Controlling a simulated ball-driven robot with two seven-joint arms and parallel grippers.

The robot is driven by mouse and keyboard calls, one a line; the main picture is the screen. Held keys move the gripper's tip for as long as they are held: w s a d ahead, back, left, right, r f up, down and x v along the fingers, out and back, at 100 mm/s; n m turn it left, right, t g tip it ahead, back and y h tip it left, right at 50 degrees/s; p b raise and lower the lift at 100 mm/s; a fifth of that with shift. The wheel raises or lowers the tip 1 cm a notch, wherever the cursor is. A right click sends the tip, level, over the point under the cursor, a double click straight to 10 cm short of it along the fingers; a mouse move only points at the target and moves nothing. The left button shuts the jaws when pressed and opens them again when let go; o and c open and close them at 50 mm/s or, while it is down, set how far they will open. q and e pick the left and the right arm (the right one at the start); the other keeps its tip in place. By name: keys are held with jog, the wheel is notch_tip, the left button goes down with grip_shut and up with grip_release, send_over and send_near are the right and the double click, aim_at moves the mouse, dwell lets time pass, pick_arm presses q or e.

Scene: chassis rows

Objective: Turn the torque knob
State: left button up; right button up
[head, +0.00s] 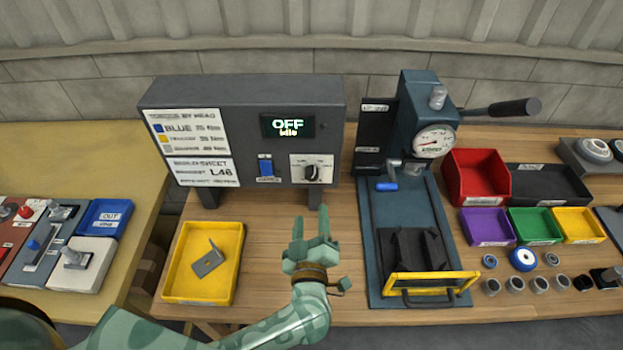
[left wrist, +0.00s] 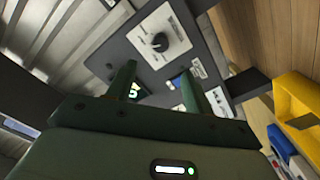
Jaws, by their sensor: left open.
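The torque knob (head: 312,173) is a small black dial on a white plate on the front of the dark grey control box (head: 215,90). It also shows in the left wrist view (left wrist: 160,42), beyond the fingers. The box's display (head: 288,125) reads "OFF Idle", and a blue switch (head: 266,167) sits left of the knob plate. My left gripper (head: 312,230) is open and empty, fingers pointing up toward the box, below the knob and apart from it. In the left wrist view my left fingers (left wrist: 160,85) are spread. My right gripper is not in view.
A yellow tray (head: 204,290) with a grey bracket stands left of my left arm. A dark press (head: 425,135) with a gauge and a long lever stands right of the box. Coloured bins (head: 480,178) and small round parts lie further right. Table in front of the box is mostly clear.

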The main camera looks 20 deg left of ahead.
aim_at(312, 178)
pick_arm(q)
jog(key=b+x, duration=0.1)
jog(key=x, duration=1)
jog(key=shift+w+a+f, duration=0.1)
jog(key=c, duration=1)
